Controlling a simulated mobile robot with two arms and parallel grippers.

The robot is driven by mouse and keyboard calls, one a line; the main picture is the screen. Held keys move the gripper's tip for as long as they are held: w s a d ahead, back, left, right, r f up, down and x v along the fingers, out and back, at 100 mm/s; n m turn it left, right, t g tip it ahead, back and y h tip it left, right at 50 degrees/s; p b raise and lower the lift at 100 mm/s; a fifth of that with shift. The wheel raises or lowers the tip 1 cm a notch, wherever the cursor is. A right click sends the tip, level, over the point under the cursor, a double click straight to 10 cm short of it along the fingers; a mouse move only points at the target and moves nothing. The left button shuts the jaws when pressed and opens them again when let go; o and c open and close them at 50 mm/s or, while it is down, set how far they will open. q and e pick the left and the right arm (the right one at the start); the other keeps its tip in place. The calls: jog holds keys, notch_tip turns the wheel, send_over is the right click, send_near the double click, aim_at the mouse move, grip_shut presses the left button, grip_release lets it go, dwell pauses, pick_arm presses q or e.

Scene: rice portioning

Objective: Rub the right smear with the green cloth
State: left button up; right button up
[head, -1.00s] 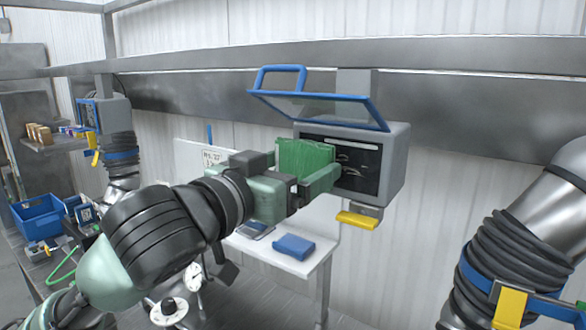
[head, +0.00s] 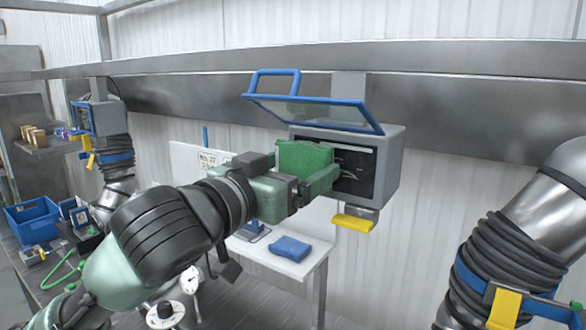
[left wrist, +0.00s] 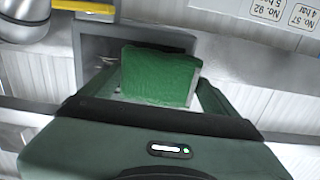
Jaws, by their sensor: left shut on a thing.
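My left gripper (head: 318,182) is shut on the green cloth (head: 304,158), a folded thick pad. It holds the cloth in front of the left part of a dark panel (head: 378,175) in a grey wall box. Thin pale smear marks (head: 352,174) show on the panel just right of the cloth; the cloth and finger hide the rest. I cannot tell whether the cloth touches the panel. In the left wrist view the cloth (left wrist: 160,76) stands between the fingers, with the grey box behind it. My right gripper is not in view.
The blue-framed clear lid (head: 315,112) is raised above the box. A yellow handle (head: 354,222) hangs below it. A white shelf (head: 262,262) with a blue sponge (head: 290,248) is underneath. A thick ribbed duct (head: 500,255) stands at the right.

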aim_at(355, 171)
pick_arm(q)
jog(key=shift+w+d, duration=0.2)
jog(key=shift+w, duration=0.1)
jog(key=shift+s, duration=0.1)
jog(key=shift+s+d, duration=0.65)
jog(key=shift+d, duration=0.25)
jog(key=shift+s+d, duration=0.6)
jog(key=shift+d, duration=0.25)
jog(key=shift+s+d+p, duration=0.25)
jog(key=shift+s+d, duration=0.25)
jog(key=shift+d, duration=0.35)
jog(key=shift+s+d+p, duration=0.2)
jog(key=shift+s+d, duration=0.3)
jog(key=shift+d, duration=0.35)
jog(key=shift+w+a, duration=0.1)
jog(key=shift+w+a+p, duration=0.25)
jog(key=shift+w+a, duration=0.5)
jog(key=shift+a, duration=0.4)
jog(key=shift+w+a+p, duration=0.2)
jog(key=shift+w+a, duration=0.6)
jog(key=shift+a, duration=0.35)
jog(key=shift+w+a+p, duration=0.25)
jog(key=shift+w+a, duration=0.5)
jog(key=shift+a, duration=0.4)
jog(key=shift+s, duration=0.15)
